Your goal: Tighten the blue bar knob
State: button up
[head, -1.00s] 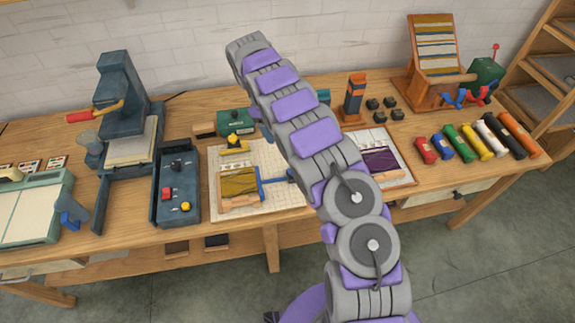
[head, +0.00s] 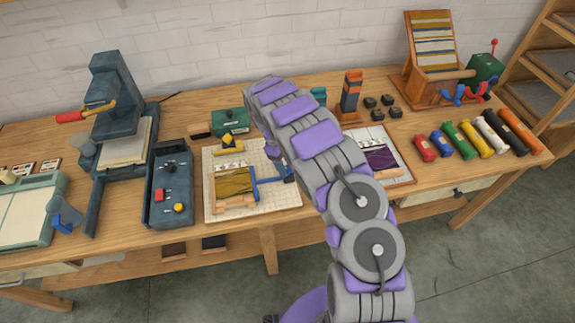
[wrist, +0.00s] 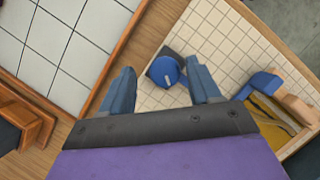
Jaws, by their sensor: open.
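The blue knob (wrist: 167,71) is round, with a pale line on its top. It sits on a small dark base over a white gridded board (wrist: 148,101) in the wrist view. My gripper (wrist: 163,76) is open, with one finger on each side of the knob and visible gaps between. I cannot tell the height between fingertips and knob. A blue bar (wrist: 262,83) lies to the right, by a mustard weave (wrist: 274,118). In the head view the bar (head: 262,182) lies beside the weave (head: 233,181); my arm hides most of my gripper and the knob area.
A second gridded board with wooden edging (wrist: 121,40) lies left in the wrist view. In the head view, a dark tool tray (head: 170,210) and press (head: 118,110) stand left. A purple weave (head: 380,158) and several wool skeins (head: 463,139) lie right.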

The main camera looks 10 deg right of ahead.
jog(key=shift+a+f, duration=0.15)
jog(key=shift+f, duration=0.1)
jog(key=shift+a, duration=0.45)
jog(key=shift+c, duration=0.3)
jog(key=shift+d, duration=0.45)
jog(key=c, duration=0.6)
jog(key=shift+a, duration=0.15)
jog(key=c, duration=0.4)
